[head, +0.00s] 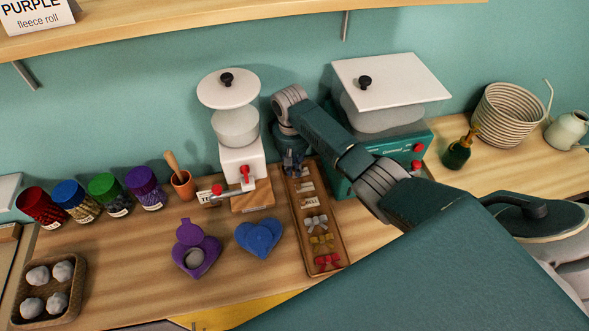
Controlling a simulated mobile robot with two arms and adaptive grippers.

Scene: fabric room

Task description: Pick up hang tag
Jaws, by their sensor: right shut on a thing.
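My right gripper (294,172) reaches down over the far end of a narrow wooden tray (335,236). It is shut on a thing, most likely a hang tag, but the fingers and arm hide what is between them. Small pale tag-like pieces (305,187) lie in the tray just in front of the gripper. In the same tray nearer me are a grey bow, a yellow bow (321,240) and a red bow (327,261). My left gripper is not in view.
A white-and-wood press (240,155) stands left of the gripper, and a green machine (400,150) close on its right. A blue heart (259,238) and a purple heart box (196,256) lie left of the tray. Jars (104,192) stand further left.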

